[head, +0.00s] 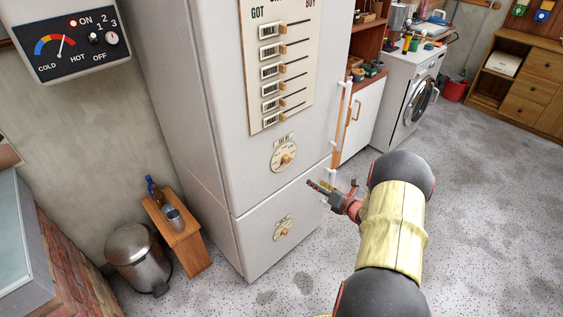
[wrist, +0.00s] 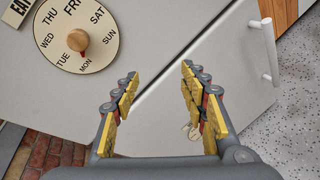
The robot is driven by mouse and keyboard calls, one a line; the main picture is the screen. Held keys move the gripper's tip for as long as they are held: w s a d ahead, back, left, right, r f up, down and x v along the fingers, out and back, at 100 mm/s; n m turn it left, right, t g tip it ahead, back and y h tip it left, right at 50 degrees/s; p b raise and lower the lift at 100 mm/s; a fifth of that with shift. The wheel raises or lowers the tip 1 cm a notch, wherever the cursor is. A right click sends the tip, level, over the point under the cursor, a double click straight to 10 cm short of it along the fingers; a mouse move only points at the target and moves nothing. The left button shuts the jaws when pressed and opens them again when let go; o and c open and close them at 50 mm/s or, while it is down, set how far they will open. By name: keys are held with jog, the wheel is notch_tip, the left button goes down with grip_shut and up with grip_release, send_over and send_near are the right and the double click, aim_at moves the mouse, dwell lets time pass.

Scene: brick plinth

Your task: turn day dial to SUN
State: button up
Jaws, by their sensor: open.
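The day dial (wrist: 67,58) is a round cream disc with day names around its rim and a brown knob (wrist: 82,39) at its centre. It shows at the upper left of the wrist view, with SUN on its right side. I cannot tell clearly which day the knob points to. In the head view it appears to be the upper dial (head: 275,160) on the fridge front. My gripper (head: 318,188) is open and empty, to the right of and below the dial, apart from it. Its two yellow-padded fingers (wrist: 160,88) also show in the wrist view.
A second dial (head: 281,233) is on the lower door, below the seam. White handles (head: 333,155) line the fridge's right edge, close to my gripper. A slider panel (head: 297,50) is above. A wooden stool (head: 172,240) and bin (head: 137,255) stand left; floor is open at right.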

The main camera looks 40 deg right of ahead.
aim_at(289, 160)
jog(key=w+a+r+n+t+y, duration=0.3)
jog(key=a+r+n+t+y, duration=0.15)
jog(key=r+n, duration=0.5)
jog(key=shift+n+g+h, duration=0.35)
jog(key=shift+h, duration=0.1)
jog(key=shift+w+a+f+b, duration=0.15)
jog(key=shift+w+b, duration=0.25)
jog(key=shift+w, duration=0.8)
jog(key=shift+w+a+f+b, duration=0.1)
jog(key=shift+w+a+b, duration=0.25)
jog(key=shift+w, duration=0.85)
jog(key=shift+w+a+f+b, duration=0.15)
jog(key=shift+w+b, duration=0.25)
jog(key=shift+w, duration=0.8)
jog(key=shift+r, duration=0.1)
jog(key=shift+c, duration=0.2)
grip_shut()
